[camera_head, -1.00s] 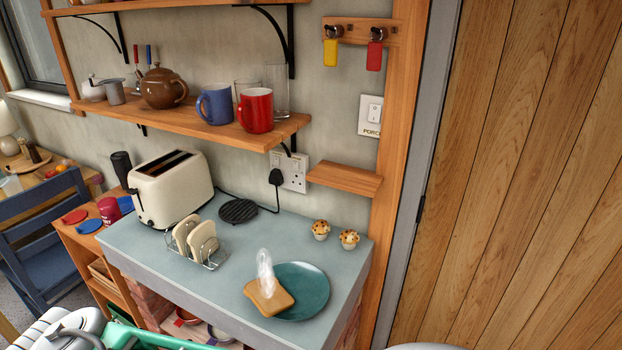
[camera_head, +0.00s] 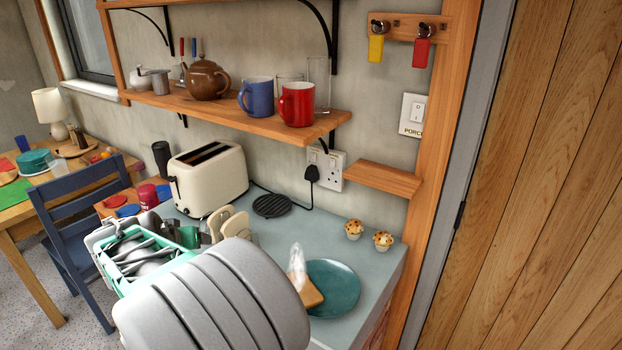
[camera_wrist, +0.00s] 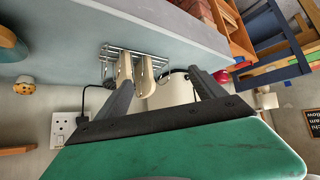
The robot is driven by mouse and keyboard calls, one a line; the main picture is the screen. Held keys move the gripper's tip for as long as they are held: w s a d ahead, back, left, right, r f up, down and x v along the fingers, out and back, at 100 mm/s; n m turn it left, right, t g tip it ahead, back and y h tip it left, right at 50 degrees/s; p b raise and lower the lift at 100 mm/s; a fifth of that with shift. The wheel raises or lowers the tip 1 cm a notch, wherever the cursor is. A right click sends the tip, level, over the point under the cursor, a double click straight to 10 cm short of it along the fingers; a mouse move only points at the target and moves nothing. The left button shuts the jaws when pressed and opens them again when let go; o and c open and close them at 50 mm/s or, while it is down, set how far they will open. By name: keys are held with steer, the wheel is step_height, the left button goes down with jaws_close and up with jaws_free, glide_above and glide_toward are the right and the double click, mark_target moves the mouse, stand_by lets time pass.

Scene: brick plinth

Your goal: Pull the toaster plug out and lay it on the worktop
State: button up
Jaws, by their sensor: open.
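The black toaster plug (camera_head: 311,173) sits in the white wall socket (camera_head: 333,181), above the back of the worktop (camera_head: 279,232). Its black cable runs down and left towards the cream toaster (camera_head: 208,178). In the inverted wrist view the plug (camera_wrist: 84,117) shows at the left, outside my fingers, beside the socket (camera_wrist: 62,131). My gripper (camera_wrist: 160,80) is open, its two dark fingers apart with nothing held. Beyond them are the toaster (camera_wrist: 171,92) and the toast rack (camera_wrist: 118,54). In the head view my grey arm covers the front of the worktop.
Two muffins (camera_head: 354,229) and a teal plate (camera_head: 334,288) with bread are at the right. A small wooden shelf (camera_head: 383,179) juts out right of the socket. A shelf with mugs (camera_head: 240,120) hangs above.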

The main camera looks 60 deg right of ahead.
steer(key=s+d+m+g+h, duration=0.1)
steer(key=s+d+m+h, duration=0.15)
steer(key=d, duration=0.55)
steer(key=s+d+m+g+h, duration=0.1)
steer(key=d+m+g+h, duration=0.15)
steer(key=d, duration=0.65)
steer(key=m+g+h+b, duration=0.2)
steer(key=m+g+h, duration=0.2)
steer(key=h, duration=0.1)
glide_toward(309, 176)
steer(key=shift+s+d+r, duration=0.1)
steer(key=shift+r, duration=0.05)
steer(key=d, duration=0.2)
steer(key=s+d, duration=0.1)
steer(key=d, duration=0.4)
steer(key=shift+s+d+p, duration=0.15)
steer(key=shift+d+p, duration=0.2)
steer(key=shift+d, duration=0.6)
steer(key=shift+b, duration=1.35)
